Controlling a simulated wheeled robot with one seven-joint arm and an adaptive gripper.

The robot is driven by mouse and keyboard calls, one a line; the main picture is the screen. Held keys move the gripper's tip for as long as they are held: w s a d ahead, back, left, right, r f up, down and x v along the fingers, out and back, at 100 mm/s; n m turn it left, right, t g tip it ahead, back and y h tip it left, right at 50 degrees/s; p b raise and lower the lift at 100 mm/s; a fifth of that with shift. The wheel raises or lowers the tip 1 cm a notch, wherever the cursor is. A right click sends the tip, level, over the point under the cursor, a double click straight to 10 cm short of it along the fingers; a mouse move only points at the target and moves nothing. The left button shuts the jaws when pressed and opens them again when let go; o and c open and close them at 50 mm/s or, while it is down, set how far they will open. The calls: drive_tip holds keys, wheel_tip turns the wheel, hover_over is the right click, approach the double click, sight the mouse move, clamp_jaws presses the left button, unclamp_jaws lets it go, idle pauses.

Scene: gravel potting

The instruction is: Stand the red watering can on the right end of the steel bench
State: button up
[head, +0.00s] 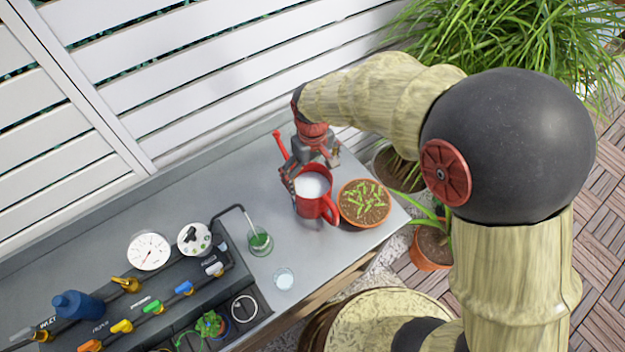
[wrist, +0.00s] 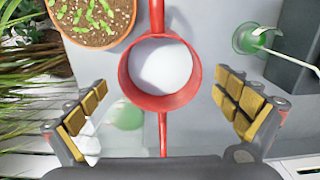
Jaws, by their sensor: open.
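The red watering can (head: 314,191) stands upright on the right part of the steel bench (head: 322,238), with a white interior or content showing in its round opening. In the wrist view the can (wrist: 160,100) sits between the two spread fingers, with its handle and spout running up and down the picture. My gripper (head: 313,172) is over the can in the head view. In the wrist view my gripper (wrist: 162,115) is open, with clear gaps between both padded fingers and the can.
A terracotta pot of seedlings (head: 364,203) stands close to the can's right, near the bench's end. A glass with green content (head: 260,242) and a small clear glass (head: 284,279) stand to the left. A valve manifold (head: 150,310) fills the bench's left. A slatted white wall (head: 200,70) is behind.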

drive_tip(key=shift+r, duration=0.5)
drive_tip(key=shift+r, duration=0.1)
drive_tip(key=s+d+r+m+t, duration=0.2)
drive_tip(key=s+d+r+m, duration=0.15)
drive_tip(key=d+r, duration=0.5)
drive_tip(key=s+d+r+m+t, duration=0.2)
drive_tip(key=s+d+r, duration=0.4)
drive_tip(key=r, duration=0.4)
drive_tip(key=s+d+r+m+t, duration=0.1)
drive_tip(key=s+d+r+m, duration=0.1)
drive_tip(key=s+d, duration=0.4)
drive_tip(key=shift+s+d+r+t, duration=0.15)
drive_tip(key=shift+s+r+t, duration=0.2)
drive_tip(key=shift+r, duration=0.1)
drive_tip(key=shift+f, duration=0.1)
drive_tip(key=shift+f+b, duration=0.45)
drive_tip(key=shift+b, duration=0.1)
